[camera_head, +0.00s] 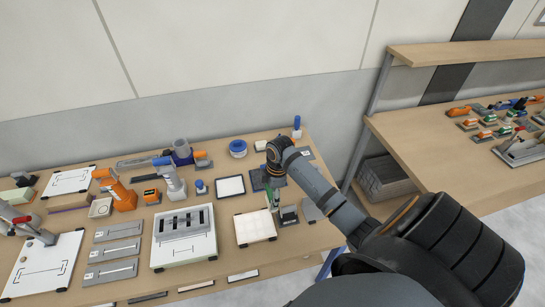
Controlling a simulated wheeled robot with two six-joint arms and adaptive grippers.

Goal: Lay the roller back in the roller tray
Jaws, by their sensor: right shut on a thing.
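My right arm reaches in from the lower right over the workbench. Its gripper (272,197) points down near the bench's right part and is small in the picture. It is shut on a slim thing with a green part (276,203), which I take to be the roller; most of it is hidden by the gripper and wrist. A dark, flat tray-like thing (257,181), probably the roller tray, lies just behind and left of the gripper, partly covered by the arm. I cannot tell whether the held thing touches it. My left gripper is not in view.
A white panel (255,228) lies just in front of the gripper, with small grey blocks (289,215) to its right. A second bench (430,140) is at right.

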